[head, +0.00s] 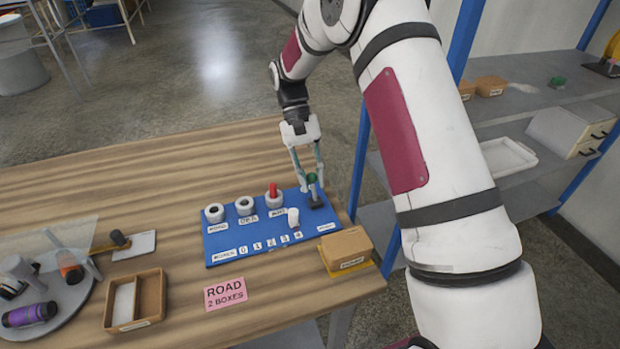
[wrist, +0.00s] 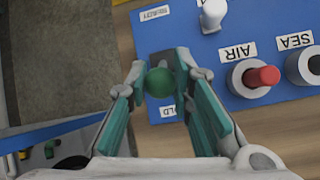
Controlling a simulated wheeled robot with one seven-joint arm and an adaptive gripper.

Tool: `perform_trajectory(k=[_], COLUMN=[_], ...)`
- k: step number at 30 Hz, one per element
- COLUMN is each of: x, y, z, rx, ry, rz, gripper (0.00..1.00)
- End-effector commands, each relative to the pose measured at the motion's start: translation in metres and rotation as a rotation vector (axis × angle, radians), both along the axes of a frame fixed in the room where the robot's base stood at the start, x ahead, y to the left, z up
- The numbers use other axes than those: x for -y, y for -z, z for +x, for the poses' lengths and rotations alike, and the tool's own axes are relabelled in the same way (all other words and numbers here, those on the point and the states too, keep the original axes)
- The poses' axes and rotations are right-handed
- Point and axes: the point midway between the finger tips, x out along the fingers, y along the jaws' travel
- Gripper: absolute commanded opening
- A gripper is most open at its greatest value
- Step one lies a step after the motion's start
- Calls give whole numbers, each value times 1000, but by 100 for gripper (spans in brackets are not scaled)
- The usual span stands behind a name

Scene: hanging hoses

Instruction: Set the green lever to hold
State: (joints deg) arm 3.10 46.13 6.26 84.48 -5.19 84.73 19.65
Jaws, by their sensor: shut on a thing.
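The green lever (head: 312,178) stands at the right end of the blue panel (head: 225,247), on a dark base. Its round green knob (wrist: 160,82) also shows in the wrist view, between my fingers. My gripper (head: 308,182) reaches down from above and is shut on the green lever. In the wrist view, a label ending in "LD" (wrist: 167,111) shows beside the knob, partly covered by a finger. Another small label (wrist: 155,13) lies at the panel's opposite edge. The lever's exact position along its travel cannot be told.
The panel also bears white round sockets labelled ROAD, SEA and AIR, a red plug (head: 272,189) in the AIR one, and a white lever (head: 293,216) above a number row. A cardboard box (head: 347,248) sits close in front; a pink "ROAD 2 BOXES" card (head: 225,294) lies nearby.

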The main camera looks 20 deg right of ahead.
Motion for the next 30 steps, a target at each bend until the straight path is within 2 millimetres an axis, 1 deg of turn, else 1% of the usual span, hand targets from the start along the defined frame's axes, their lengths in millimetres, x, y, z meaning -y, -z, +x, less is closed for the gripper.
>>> perform_trajectory(k=[1,7,20,21,23,30], x=[-1,-1,-1,-1,-1,0], y=[3,3,3,3,3,2], z=[2,1,0,0,0,0], rx=[-12,-46,-54,-54,-54,-55], ry=[-1,-1,0,0,0,0], rz=[1,2,2,2,2,1], gripper=[0,0,0,30,42,42])
